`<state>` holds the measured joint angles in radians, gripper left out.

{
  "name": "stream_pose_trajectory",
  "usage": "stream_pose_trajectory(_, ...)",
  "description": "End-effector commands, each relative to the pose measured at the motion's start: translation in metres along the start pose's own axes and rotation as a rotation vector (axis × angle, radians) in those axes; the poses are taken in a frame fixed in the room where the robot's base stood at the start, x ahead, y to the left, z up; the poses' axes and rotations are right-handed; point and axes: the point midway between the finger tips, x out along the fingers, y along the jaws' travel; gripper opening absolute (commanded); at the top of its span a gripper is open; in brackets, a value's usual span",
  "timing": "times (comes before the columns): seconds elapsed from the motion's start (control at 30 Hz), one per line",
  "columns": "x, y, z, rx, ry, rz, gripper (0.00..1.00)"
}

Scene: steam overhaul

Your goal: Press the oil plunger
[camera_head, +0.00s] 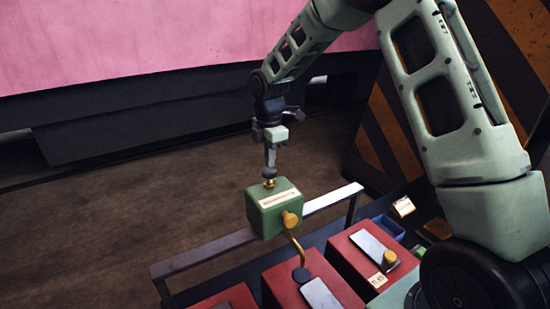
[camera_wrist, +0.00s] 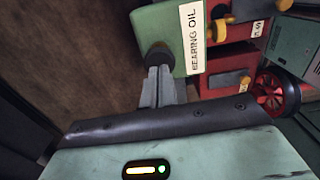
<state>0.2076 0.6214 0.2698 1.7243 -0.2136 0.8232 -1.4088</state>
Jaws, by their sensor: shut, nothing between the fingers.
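A green oil box (camera_head: 266,216) with a pale label stands on a rail in the head view. In the wrist view the green box (camera_wrist: 157,22) shows the label "BEARING OIL". On its top is the oil plunger, a dark round knob (camera_head: 268,174) on a short brass stem that shows below it. The knob also shows in the wrist view (camera_wrist: 158,55). My gripper (camera_head: 270,164) points down with its fingers together and empty, right over the knob. In the wrist view its fingertips (camera_wrist: 160,70) are at the knob; I cannot tell whether they touch.
A brass knob (camera_head: 290,219) and a bent brass pipe (camera_head: 297,246) are on the box's front. Red boxes (camera_head: 345,259) with pale plates stand in front and to the right. A metal rail (camera_head: 205,252) runs beside the box. Open floor (camera_head: 120,205) lies to the left.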

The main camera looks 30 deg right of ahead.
Motion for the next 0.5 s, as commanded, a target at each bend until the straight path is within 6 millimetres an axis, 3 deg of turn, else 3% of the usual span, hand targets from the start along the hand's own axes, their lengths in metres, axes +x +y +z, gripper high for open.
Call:
stream_pose_trajectory(0.3,-0.062,0.002,0.001,0.002,0.0,0.01,0.0)
stream_pose_trajectory(0.5,-0.09,0.002,0.001,0.0,-0.001,0.007,0.0)
